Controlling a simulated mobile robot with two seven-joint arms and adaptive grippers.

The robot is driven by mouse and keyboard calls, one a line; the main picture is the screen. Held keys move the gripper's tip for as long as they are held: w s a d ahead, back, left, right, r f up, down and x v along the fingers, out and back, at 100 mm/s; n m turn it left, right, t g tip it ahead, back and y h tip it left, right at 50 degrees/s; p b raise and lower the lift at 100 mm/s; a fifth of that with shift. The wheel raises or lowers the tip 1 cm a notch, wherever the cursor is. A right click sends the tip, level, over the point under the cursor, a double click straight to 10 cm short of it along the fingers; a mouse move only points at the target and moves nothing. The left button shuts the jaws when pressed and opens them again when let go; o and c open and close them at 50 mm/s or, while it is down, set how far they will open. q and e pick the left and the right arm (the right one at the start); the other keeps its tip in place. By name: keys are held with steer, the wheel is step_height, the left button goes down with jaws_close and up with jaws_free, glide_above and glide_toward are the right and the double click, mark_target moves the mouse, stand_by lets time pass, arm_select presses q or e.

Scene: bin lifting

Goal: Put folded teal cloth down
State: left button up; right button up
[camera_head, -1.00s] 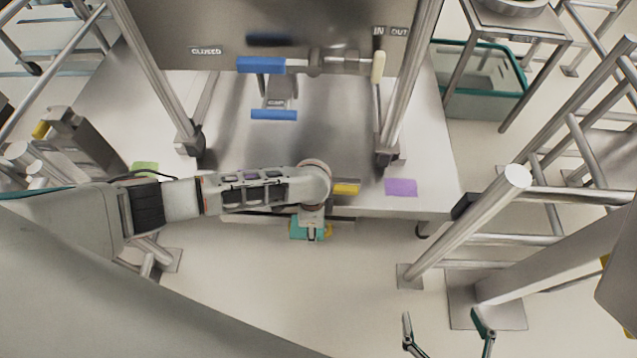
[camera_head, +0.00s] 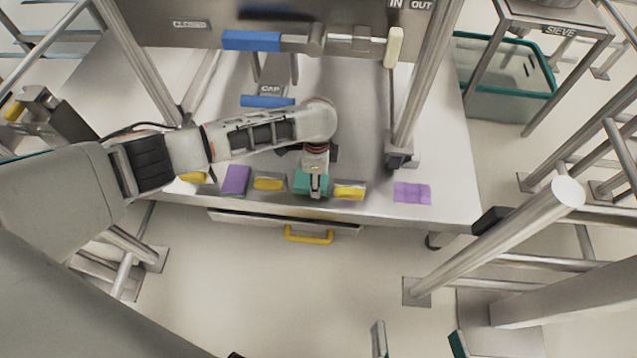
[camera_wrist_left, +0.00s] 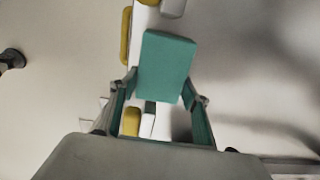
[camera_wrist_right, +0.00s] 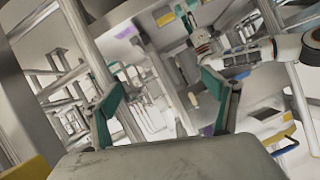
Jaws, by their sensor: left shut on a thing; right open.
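The folded teal cloth (camera_head: 304,182) is in my left gripper (camera_head: 316,188), over the front strip of the steel table (camera_head: 450,205). In the left wrist view the cloth (camera_wrist_left: 167,65) is a flat teal block between the two fingers of the left gripper (camera_wrist_left: 160,90). I cannot tell whether its underside touches the table. My right gripper (camera_head: 419,340) is open and empty, low in front of the table. Its spread fingers also show in the right wrist view (camera_wrist_right: 160,85).
Yellow-topped blocks (camera_head: 268,184) (camera_head: 349,192) flank the cloth closely. Purple pieces lie left (camera_head: 235,180) and right (camera_head: 411,193). A yellow handle (camera_head: 309,236) hangs below the table edge. Steel posts (camera_head: 425,80) rise from the table. A rail (camera_head: 510,235) stands at right.

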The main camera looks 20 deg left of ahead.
arm_select(q)
steer(key=f, duration=0.1)
steer(key=s+f, duration=0.1)
steer(key=f, duration=0.1)
steer(key=shift+w+f+b, duration=0.1)
steer(key=shift+f+b, duration=0.1)
steer(key=shift+b, duration=0.2)
steer(key=shift+w+r, duration=0.25)
steer(key=shift+r, duration=0.15)
steer(key=shift+f, duration=0.2)
steer(key=o, duration=1)
steer(key=shift+o, duration=0.2)
arm_select(e)
steer(key=shift+s+a+f+m, duration=0.2)
steer(key=shift+a+m, duration=0.2)
steer(key=shift+s+a+f+m, duration=0.15)
steer(key=shift+a+f+m, duration=0.05)
steer(key=shift+a+m, duration=0.2)
